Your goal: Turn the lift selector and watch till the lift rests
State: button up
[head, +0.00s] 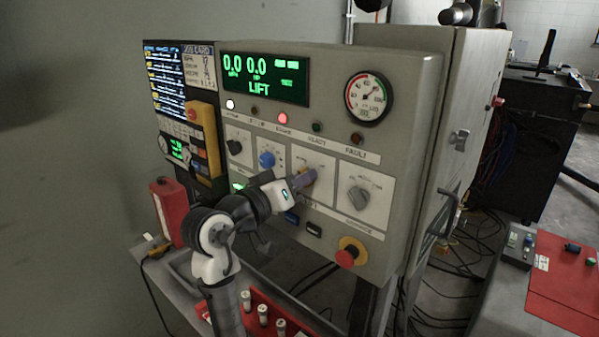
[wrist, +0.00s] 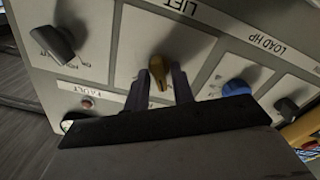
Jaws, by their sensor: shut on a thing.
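The lift selector is a yellow knob (wrist: 158,70) on a pale plate marked LIFT in the wrist view, which shows the panel upside down. My gripper (wrist: 159,78) is shut on this knob, one dark finger on each side. In the head view my gripper (head: 303,179) reaches the third plate of the grey console (head: 415,150) and mostly hides the knob. The green display (head: 265,77) reads 0.0, 0.0 and LIFT. A white lamp (head: 230,104) and a red lamp (head: 282,118) are lit above the knobs. The lift itself is not clearly in view.
A blue knob (head: 267,159) is left of my gripper and a grey knob (head: 358,199) right of it. A red-and-yellow stop button (head: 350,252) sits lower right. A round gauge (head: 368,98) is above. A red box (head: 168,213) stands at the left.

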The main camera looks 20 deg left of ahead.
jog(key=shift+n+p, duration=0.5)
jog(key=shift+n, duration=0.3)
jog(key=o, duration=0.7)
jog(key=b+v, duration=0.4)
jog(key=v, duration=1)
